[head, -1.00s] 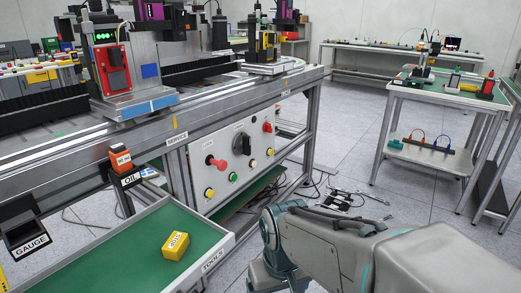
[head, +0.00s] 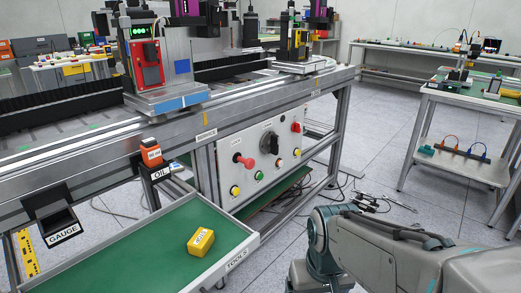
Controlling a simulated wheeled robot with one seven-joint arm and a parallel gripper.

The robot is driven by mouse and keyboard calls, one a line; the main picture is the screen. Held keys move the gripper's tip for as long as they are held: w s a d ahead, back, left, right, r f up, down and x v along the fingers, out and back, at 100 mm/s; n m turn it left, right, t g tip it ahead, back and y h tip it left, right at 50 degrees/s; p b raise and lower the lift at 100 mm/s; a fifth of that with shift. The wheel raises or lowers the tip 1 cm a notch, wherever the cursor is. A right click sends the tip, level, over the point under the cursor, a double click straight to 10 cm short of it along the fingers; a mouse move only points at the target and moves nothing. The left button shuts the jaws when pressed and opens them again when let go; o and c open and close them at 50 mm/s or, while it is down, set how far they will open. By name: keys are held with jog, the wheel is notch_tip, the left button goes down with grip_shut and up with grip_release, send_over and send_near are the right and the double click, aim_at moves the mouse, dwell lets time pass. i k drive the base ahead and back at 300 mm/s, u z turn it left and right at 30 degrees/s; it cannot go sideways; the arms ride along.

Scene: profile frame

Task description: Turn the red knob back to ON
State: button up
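A light grey control panel (head: 228,152) is set in the front of the metal frame, left of centre. A red knob (head: 244,160) with a stubby handle sticks out from its left part. My arm shows at the lower right, apart from the panel. My gripper is outside the picture.
A green-lined TOOLS tray (head: 150,250) juts out below the panel and holds a yellow block (head: 201,241). An orange-topped OIL holder (head: 152,155) and a GAUGE holder (head: 57,226) hang at left. Loose tools (head: 370,200) lie on the floor behind my arm. A side table (head: 470,100) stands right.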

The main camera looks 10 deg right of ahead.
aim_at(295, 127)
jog(key=z, duration=0.25)
jog(key=i, duration=0.35)
jog(key=z, duration=0.65)
jog(key=i, duration=1.45)
jog(key=u, duration=0.6)
